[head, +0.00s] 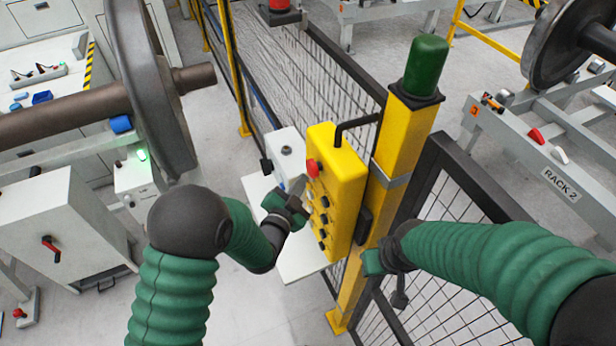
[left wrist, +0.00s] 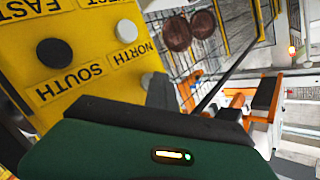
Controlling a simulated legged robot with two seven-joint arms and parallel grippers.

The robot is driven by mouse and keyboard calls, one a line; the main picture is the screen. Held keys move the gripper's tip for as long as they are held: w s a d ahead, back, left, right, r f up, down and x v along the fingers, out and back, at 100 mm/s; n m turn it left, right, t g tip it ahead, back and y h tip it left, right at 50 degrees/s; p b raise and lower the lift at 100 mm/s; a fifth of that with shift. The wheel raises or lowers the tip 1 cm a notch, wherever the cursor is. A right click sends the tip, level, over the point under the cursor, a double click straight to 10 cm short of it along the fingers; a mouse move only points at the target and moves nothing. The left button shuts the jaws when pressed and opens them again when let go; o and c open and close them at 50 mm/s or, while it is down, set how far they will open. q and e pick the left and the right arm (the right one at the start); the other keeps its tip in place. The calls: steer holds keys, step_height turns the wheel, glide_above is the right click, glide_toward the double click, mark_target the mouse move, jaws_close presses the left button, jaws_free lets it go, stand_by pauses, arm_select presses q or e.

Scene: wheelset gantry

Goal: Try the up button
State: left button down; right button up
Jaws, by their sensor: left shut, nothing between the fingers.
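The yellow control box (head: 346,178) hangs on the yellow post, with a red knob (head: 313,168) at its top and several dark buttons down its face. My left gripper (head: 299,187) is shut and empty, close to the upper part of that face; I cannot tell whether it touches. The left wrist view shows the box face (left wrist: 88,22) with EAST, NORTH and SOUTH labels, a black button (left wrist: 54,52) and a pale button (left wrist: 125,31). No up label can be read. My right gripper (head: 374,263) is beside the post, its fingers unclear.
The yellow post (head: 408,130) carries a green cap (head: 426,64). Dark mesh fencing (head: 300,75) runs behind the box and below the right arm. A wheelset (head: 150,85) stands at left. A grey rack marked RACK 2 (head: 545,165) stands at right.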

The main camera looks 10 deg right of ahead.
arm_select(q)
steer(key=shift+s+a, duration=0.25)
steer(key=shift+a, duration=0.45)
steer(key=shift+a, duration=0.1)
steer(key=a, duration=0.1)
steer(key=s+a, duration=0.1)
steer(key=a, duration=0.1)
steer(key=a+b, duration=0.1)
steer(key=shift+s+a, duration=0.3)
steer(key=shift+a, duration=0.05)
steer(key=shift+f, duration=0.1)
